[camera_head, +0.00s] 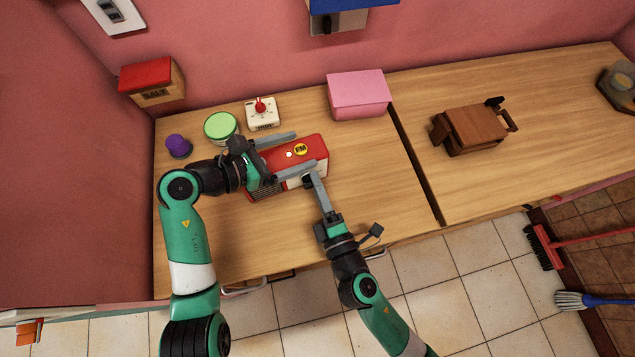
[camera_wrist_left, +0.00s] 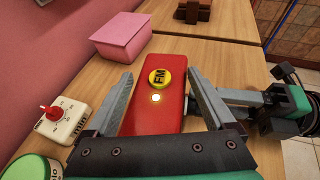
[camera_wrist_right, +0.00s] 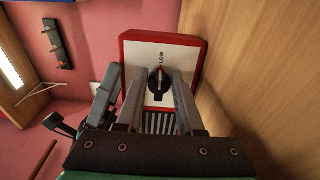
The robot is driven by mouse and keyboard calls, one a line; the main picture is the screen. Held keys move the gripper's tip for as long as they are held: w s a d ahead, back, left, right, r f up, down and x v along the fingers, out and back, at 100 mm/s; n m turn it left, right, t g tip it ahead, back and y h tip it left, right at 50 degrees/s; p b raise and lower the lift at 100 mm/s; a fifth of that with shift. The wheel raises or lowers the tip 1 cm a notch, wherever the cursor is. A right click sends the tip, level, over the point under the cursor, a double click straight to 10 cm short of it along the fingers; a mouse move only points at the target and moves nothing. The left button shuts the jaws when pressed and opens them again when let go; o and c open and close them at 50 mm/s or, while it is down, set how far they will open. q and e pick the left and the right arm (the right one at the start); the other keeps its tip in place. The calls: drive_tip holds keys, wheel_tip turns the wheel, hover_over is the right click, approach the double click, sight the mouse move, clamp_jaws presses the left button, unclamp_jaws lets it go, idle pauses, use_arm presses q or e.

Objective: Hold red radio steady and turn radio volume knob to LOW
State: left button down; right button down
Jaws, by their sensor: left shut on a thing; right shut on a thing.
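The red radio (camera_head: 314,146) stands on the wooden counter, with a yellow FM button on its top. My left gripper (camera_head: 304,151) reaches over it from the left, shut with one finger along each long side; the left wrist view shows the red top (camera_wrist_left: 173,70) between them. My right gripper (camera_head: 311,178) is at the radio's front. In the right wrist view its fingers are shut on the black volume knob (camera_wrist_right: 159,88) on the white front panel. The fingers partly hide the panel.
A white timer with a red knob (camera_head: 262,113), a green-lidded tin (camera_head: 221,125) and a purple object (camera_head: 178,145) stand left of and behind the radio. A pink box (camera_head: 358,94) is behind right. The counter right of the radio is clear.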

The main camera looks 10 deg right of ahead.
use_arm(q)
drive_tip(key=shift+f, duration=0.35)
use_arm(e)
drive_tip(key=shift+a, duration=0.2)
use_arm(q)
drive_tip(key=shift+s, duration=0.1)
use_arm(e)
drive_tip(key=c, duration=0.7)
unclamp_jaws()
drive_tip(key=shift+c, duration=0.2)
drive_tip(key=shift+o, duration=1.1)
drive_tip(key=shift+d, duration=0.1)
drive_tip(key=s, duration=0.4)
drive_tip(key=s+d, duration=0.1)
drive_tip(key=s, duration=0.6)
drive_tip(key=shift+s+d, duration=0.2)
drive_tip(key=shift+s, duration=0.2)
use_arm(q)
unclamp_jaws()
drive_tip(key=shift+r, duration=0.1)
drive_tip(key=shift+a, duration=0.15)
